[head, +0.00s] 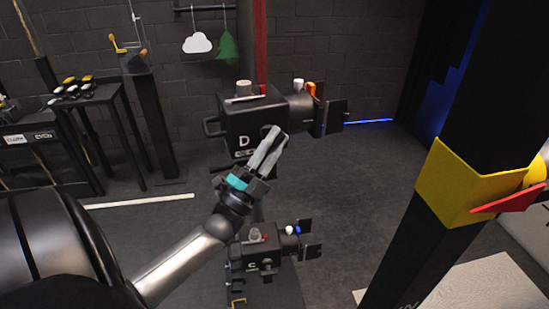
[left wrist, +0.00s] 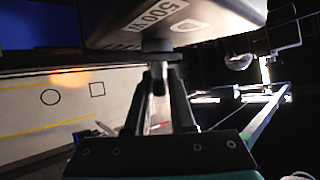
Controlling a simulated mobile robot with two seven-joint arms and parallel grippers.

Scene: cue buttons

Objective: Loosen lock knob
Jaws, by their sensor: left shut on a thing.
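A black box-shaped lamp marked D (head: 225,123) stands in the middle of the head view. Its underside, with a "500W" label (left wrist: 190,24), fills the top of the left wrist view. My left gripper (head: 270,145) is in front of the lamp's lower right side in the head view. In the left wrist view the gripper (left wrist: 161,82) points up below the lamp, its fingers shut on a small dark knob-like part (left wrist: 158,73) under the housing. Most of that part is hidden by the fingers, and in the head view I cannot make it out. My right gripper is not in view.
A second black lamp marked C (head: 238,255) stands lower, in front. Lamp D has flaps (head: 335,110) on its right. A dark post with a yellow piece (head: 455,180) rises at the right. A black rack (head: 85,100) stands at the left. Open grey floor lies between.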

